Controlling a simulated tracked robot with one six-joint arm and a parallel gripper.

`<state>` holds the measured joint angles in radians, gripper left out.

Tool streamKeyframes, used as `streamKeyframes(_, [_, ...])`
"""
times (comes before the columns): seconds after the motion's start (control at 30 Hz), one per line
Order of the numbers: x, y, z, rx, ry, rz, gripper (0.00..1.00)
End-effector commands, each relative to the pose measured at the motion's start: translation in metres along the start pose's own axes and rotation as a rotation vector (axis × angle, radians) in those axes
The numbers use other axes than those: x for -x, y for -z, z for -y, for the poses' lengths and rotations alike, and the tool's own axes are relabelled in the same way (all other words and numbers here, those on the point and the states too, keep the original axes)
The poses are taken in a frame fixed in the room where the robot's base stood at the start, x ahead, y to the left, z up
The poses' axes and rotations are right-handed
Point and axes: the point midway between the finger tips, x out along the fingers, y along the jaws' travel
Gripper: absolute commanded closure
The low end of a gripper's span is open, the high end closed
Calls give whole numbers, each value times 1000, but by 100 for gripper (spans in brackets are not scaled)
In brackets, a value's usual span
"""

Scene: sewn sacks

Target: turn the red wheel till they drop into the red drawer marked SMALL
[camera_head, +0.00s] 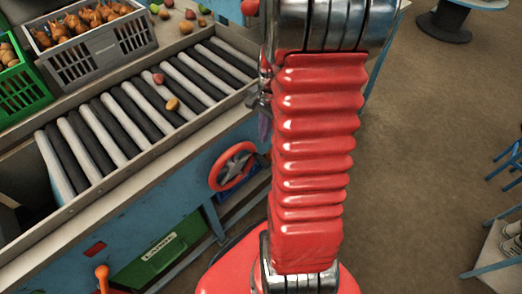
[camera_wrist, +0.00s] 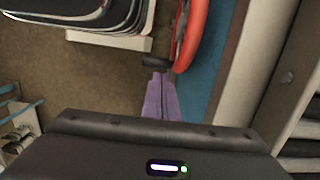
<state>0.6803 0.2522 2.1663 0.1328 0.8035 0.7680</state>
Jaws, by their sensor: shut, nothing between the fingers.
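The red wheel (camera_head: 215,172) is on the blue side of the roller table, below its edge. In the wrist view, part of its red rim (camera_wrist: 193,35) curves along the top, with a dark knob (camera_wrist: 155,62) beside it. My gripper (camera_wrist: 159,84) has purple fingers, shut together and empty, with tips close to the knob; contact cannot be told. In the head view the gripper (camera_head: 264,125) is partly hidden by my red arm. A reddish round item (camera_head: 158,79) and a tan one (camera_head: 172,104) lie on the rollers. I cannot make out a red drawer marked SMALL.
Black and white rollers (camera_head: 130,117) fill the table. A grey crate (camera_head: 91,63) of brown produce and a green crate (camera_head: 22,91) stand behind. A green labelled drawer (camera_head: 160,255) and an orange knob (camera_head: 102,272) are below.

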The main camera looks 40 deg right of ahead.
Motion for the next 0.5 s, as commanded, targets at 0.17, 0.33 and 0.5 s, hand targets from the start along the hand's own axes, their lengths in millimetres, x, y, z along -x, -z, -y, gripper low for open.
streamKeyframes(0.17, [-29, -1, -1, -1, -3, 3, 100])
streamKeyframes(0.33, [-54, 0, -1, 0, -3, 2, 100])
streamKeyframes(0.5, [-74, 0, 0, 0, -1, 1, 100])
